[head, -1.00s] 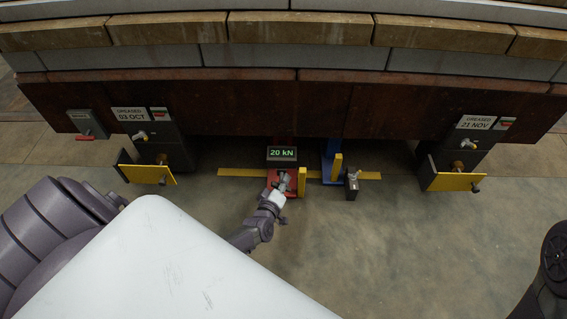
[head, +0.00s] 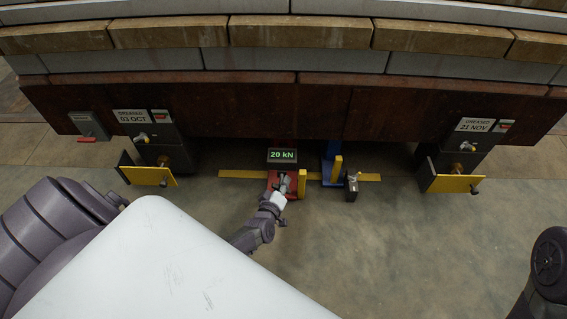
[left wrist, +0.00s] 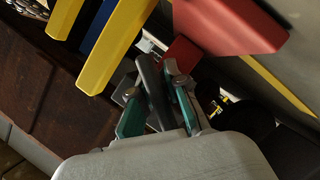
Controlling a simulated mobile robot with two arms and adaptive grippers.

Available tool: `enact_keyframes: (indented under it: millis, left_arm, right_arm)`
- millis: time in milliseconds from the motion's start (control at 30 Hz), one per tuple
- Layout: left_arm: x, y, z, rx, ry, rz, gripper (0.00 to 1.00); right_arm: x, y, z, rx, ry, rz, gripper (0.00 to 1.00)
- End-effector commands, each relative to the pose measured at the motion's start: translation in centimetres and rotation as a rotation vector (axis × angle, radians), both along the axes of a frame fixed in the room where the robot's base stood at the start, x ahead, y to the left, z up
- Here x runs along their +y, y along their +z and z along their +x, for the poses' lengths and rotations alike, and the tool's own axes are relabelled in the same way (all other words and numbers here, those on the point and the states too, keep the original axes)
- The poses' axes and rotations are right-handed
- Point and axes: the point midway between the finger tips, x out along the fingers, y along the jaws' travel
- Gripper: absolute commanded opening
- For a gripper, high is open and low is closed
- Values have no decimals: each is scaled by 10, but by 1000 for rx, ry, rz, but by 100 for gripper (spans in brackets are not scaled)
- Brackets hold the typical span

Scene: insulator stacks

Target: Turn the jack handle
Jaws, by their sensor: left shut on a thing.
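The red jack (head: 291,195) stands on the floor under the edge of the rust-brown beam, with a yellow upright at its right side. It also shows in the left wrist view as a red block (left wrist: 235,28). My left gripper (head: 282,184) is at the jack. In the left wrist view its teal-padded fingers (left wrist: 158,92) are shut on a dark bar, the jack handle (left wrist: 150,75). The handle is mostly hidden by the gripper in the head view. A display (head: 282,155) above the jack reads 20 kN. My right gripper is not seen.
A blue jack (head: 328,165) with a yellow upright stands just right of the red one. A small grey box (head: 351,187) sits beside it. Dark supports with yellow plates (head: 150,175) (head: 455,182) stand left and right. The floor in front is clear.

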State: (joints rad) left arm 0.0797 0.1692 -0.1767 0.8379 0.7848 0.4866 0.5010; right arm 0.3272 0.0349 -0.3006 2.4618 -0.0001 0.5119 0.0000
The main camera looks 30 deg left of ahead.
Motion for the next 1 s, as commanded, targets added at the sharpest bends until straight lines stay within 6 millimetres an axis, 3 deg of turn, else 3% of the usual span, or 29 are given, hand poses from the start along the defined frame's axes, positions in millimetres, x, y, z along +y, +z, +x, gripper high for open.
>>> enact_keyframes:
  millis: [367,400,533,1000]
  left_arm:
    - [1,-1,-1,3,1,1,0]
    - [1,-1,-1,3,2,0,20]
    - [1,-1,-1,2,2,0,40]
    - [-1,8,0,-1,3,-4,40]
  right_arm:
    - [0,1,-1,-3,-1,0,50]
    - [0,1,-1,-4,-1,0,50]
    - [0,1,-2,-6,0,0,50]
    - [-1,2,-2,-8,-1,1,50]
